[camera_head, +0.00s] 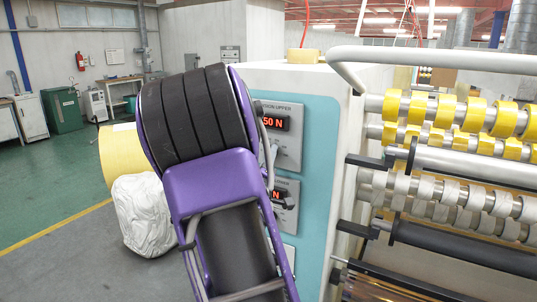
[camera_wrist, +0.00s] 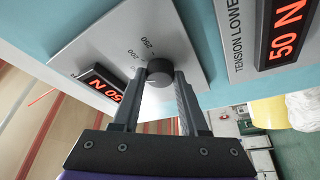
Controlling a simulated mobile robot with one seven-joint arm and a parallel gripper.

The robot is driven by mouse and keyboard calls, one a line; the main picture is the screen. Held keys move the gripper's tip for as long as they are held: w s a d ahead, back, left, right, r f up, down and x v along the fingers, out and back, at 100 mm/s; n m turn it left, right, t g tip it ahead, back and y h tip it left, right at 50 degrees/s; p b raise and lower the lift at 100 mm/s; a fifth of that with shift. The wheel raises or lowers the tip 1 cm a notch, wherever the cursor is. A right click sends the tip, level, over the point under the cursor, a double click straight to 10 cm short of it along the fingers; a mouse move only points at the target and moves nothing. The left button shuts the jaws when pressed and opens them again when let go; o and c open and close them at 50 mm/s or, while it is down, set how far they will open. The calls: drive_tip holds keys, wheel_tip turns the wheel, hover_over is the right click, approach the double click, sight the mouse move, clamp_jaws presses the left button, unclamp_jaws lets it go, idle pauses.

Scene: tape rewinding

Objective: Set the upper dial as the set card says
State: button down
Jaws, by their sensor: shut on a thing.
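The upper dial (camera_wrist: 158,72) is a dark round knob on a grey plate (camera_wrist: 113,40), with 200 and 250 marks visible beside it. My gripper (camera_wrist: 159,79) is shut on this knob, one finger on each side. The plate's red display (camera_wrist: 102,84) is partly covered by a finger in the wrist view. In the head view the upper display (camera_head: 274,122) shows "50 N", and its left edge is close to my arm, so a leading digit may be hidden. I cannot make out a set card with readable text.
The lower tension plate (camera_wrist: 267,35) reads 50 N in the wrist view. Rollers with yellow rings (camera_head: 440,110) and a bent rail (camera_head: 430,58) stand right of the pale blue panel (camera_head: 320,180). A yellow roll (camera_head: 120,155) and a white bag (camera_head: 143,213) are left.

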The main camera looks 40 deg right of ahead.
drive_tip(key=shift+n, duration=0.5)
drive_tip(key=shift+c, duration=2.2)
unclamp_jaws()
drive_tip(key=shift+s, duration=0.1)
